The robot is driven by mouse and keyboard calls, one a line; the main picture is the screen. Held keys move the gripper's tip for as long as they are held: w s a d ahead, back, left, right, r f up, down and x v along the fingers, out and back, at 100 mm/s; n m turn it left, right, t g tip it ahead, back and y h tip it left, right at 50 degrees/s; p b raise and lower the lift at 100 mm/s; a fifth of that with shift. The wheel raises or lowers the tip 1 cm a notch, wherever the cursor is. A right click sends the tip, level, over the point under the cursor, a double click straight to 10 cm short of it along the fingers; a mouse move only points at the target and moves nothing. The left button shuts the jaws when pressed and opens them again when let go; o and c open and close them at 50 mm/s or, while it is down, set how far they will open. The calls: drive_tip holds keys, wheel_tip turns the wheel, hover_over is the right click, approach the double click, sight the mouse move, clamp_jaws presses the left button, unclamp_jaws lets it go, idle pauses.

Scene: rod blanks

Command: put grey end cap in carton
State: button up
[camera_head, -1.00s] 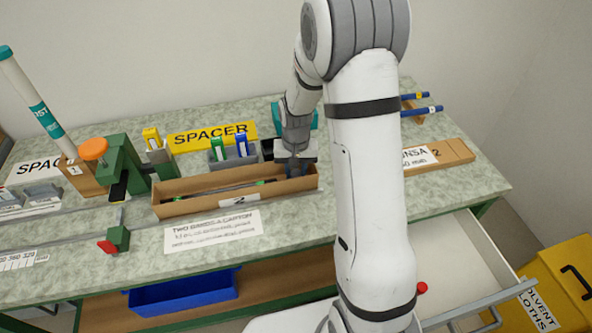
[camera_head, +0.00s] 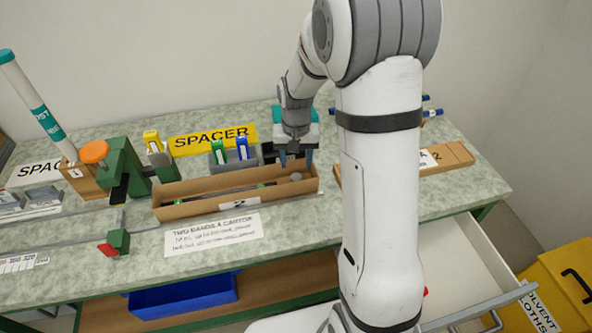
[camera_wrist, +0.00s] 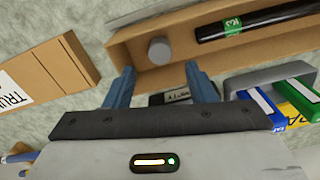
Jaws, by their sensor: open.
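The carton (camera_head: 170,209) is a long open cardboard box on the bench, labelled 2 on its front. The grey end cap (camera_head: 296,177) lies inside it at its right end; in the wrist view the cap (camera_wrist: 158,50) shows as a small grey cylinder on the carton floor. A black rod with a green band (camera_wrist: 262,22) lies in the carton beside it, apart from the cap. My gripper (camera_head: 296,160) is open and empty, above the back wall at the carton's right end. In the wrist view its blue fingers (camera_wrist: 162,82) are spread, clear of the cap.
A grey bin (camera_head: 232,158) with green and blue markers stands behind the carton. A green clamp with an orange knob (camera_head: 95,151) stands at left. An open drawer (camera_head: 470,250) juts out at front right.

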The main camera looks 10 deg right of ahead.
sight(296, 176)
drive_tip(key=s+r+n+t, duration=0.1)
drive_tip(key=s+r, duration=0.9)
drive_tip(key=r, duration=0.2)
drive_tip(key=s+r+n+t, duration=0.1)
drive_tip(key=s+r, duration=0.1)
drive_tip(key=s, duration=0.9)
drive_tip(key=shift+s+n+t, duration=0.2)
drive_tip(key=shift+n+t, duration=0.1)
